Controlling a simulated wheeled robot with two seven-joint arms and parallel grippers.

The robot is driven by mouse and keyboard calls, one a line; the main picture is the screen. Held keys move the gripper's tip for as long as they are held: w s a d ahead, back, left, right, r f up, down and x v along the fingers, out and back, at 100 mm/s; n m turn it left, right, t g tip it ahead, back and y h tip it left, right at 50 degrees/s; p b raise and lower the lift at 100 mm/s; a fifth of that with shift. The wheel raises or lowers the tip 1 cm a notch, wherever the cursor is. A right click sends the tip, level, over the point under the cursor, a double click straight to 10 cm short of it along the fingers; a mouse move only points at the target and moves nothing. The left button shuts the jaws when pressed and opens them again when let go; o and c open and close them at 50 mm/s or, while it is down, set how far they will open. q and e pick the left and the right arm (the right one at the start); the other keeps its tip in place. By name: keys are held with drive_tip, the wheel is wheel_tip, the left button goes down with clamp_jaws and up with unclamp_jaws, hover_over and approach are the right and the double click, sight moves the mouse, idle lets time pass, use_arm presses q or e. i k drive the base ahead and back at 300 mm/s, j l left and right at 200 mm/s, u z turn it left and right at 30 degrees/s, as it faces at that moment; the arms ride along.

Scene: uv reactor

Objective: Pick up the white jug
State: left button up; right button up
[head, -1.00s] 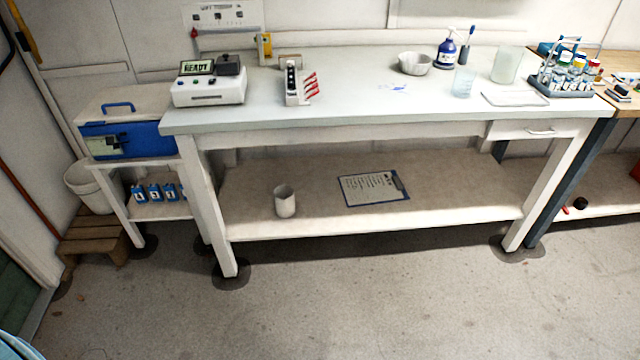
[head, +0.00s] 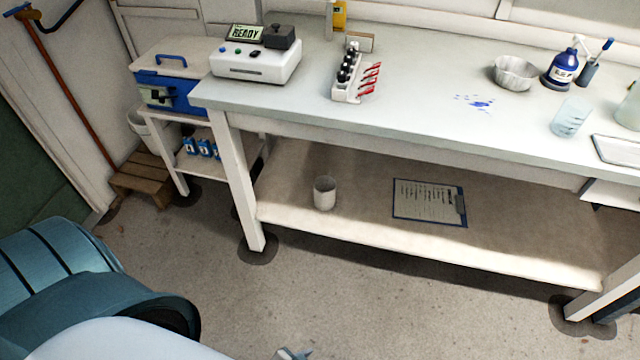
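The white jug (head: 325,193) stands upright on the lower shelf (head: 300,223) of the workbench, near the shelf's left end and set back from the front edge. Nothing covers it. My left arm comes in from the bottom left, well short of the jug. Only a small grey tip, apparently of my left gripper (head: 292,353), shows at the bottom edge, so its opening is hidden. My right gripper is out of view.
A clipboard (head: 428,202) lies right of the jug. The benchtop (head: 420,110) overhangs the shelf, with a left front leg (head: 239,185) nearby. On top are a READY device (head: 255,63), a vial rack (head: 347,78) and a bowl (head: 514,73). The floor in front is clear.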

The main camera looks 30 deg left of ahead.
sight(325, 201)
drive_tip(key=i+l+u, duration=0.45)
drive_tip(key=i+l, duration=0.15)
drive_tip(key=l, duration=0.2)
drive_tip(key=i+l+u, duration=0.2)
drive_tip(key=l, duration=0.25)
